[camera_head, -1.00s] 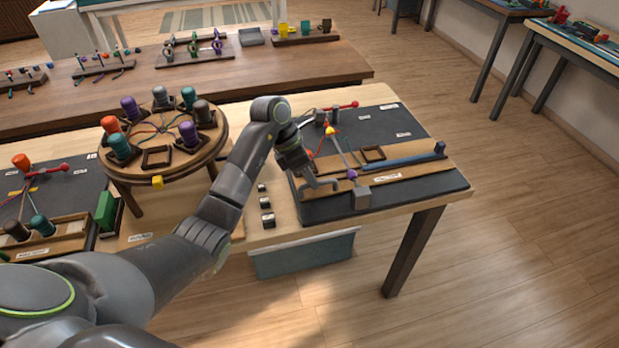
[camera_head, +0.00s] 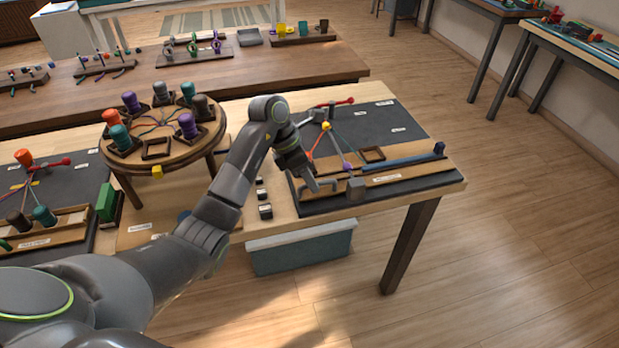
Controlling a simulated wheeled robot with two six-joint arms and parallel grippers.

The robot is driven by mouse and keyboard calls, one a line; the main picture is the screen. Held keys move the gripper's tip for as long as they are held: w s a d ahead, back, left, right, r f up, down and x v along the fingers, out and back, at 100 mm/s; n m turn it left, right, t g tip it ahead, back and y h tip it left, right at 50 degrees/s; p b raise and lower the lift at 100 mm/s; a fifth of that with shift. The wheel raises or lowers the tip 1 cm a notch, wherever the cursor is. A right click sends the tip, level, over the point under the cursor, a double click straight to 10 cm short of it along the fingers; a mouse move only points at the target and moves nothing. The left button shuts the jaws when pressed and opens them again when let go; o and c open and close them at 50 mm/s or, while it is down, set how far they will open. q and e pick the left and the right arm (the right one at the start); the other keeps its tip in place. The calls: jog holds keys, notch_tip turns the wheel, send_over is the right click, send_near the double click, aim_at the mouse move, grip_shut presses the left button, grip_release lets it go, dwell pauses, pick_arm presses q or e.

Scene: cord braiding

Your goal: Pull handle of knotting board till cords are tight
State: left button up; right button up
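The knotting board (camera_head: 412,131) is a dark panel at the right end of the near table. A yellow bead (camera_head: 326,126) sits near its upper middle, and red, teal and purple cords (camera_head: 338,145) fan down from it. A purple piece (camera_head: 347,166) is at the lower end of one cord. A red-ended lever (camera_head: 340,102) lies at the board's back edge. My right gripper is not in view.
A round wooden stand (camera_head: 155,158) with coloured spools is left of my arm. A blue bar (camera_head: 400,160) lies along the board's front. The floor at right is clear.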

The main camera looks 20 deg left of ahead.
pick_arm(q)
jog(key=p+v, duration=0.7)
jog(key=v, duration=1)
jog(key=shift+s+p, duration=0.15)
jog(key=shift+p, duration=0.2)
jog(key=shift+d, duration=0.1)
